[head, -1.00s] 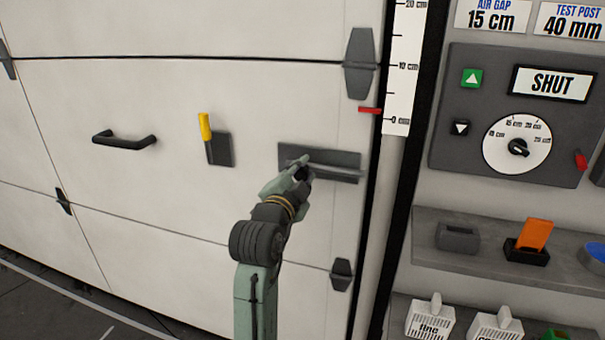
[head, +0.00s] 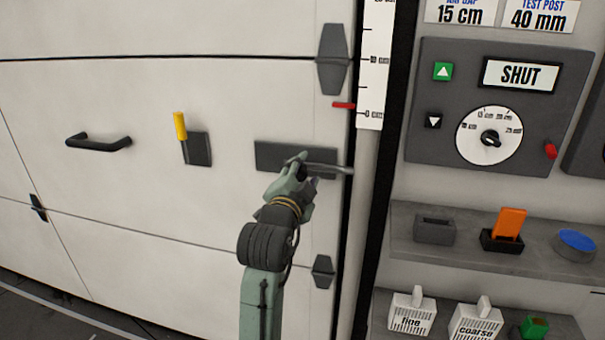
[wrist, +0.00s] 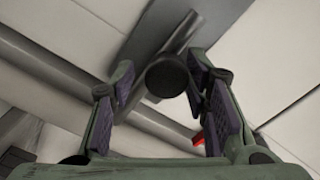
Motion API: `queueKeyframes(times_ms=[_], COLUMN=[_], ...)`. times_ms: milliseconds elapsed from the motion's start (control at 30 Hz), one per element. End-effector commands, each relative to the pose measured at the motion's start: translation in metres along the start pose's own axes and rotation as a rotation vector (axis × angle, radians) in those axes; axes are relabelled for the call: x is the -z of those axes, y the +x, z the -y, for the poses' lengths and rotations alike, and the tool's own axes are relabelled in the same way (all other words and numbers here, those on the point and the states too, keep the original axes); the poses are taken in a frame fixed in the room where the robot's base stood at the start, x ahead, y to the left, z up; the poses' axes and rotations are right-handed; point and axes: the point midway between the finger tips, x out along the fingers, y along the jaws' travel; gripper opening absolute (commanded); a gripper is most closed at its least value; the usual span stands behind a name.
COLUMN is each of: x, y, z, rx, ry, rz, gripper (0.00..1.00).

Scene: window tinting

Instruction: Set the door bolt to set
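The door bolt is a grey rod (head: 338,169) on a dark backing plate (head: 270,155) near the right edge of the white door. Its right end sticks out past the plate toward the door's edge. My gripper (head: 302,168) is at the bolt and hides part of it. In the wrist view, the bolt's round dark knob (wrist: 167,76) sits between the fingers of my gripper (wrist: 163,105), with gaps visible on both sides. The rod (wrist: 178,42) runs diagonally behind the knob. The fingers are apart.
On the door, a yellow lever (head: 180,126) and a black pull handle (head: 98,143) lie left of the bolt. A red pointer (head: 343,105) is above it. Right of the door are a control panel (head: 450,150) reading SHUT and shelves (head: 465,255) with small items.

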Motion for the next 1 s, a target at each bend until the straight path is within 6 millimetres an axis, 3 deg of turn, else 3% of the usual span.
queueKeyframes(times_ms=[367,733,1000], x=[-0.002,-0.001,-0.001], y=[-0.004,-0.060,-0.076], z=[0.002,0.002,0.001], rx=[0.004,0.005,0.002], ry=[0.000,0.000,0.000], rz=[0.003,0.003,0.002], gripper=[0.47,0.47,0.47])
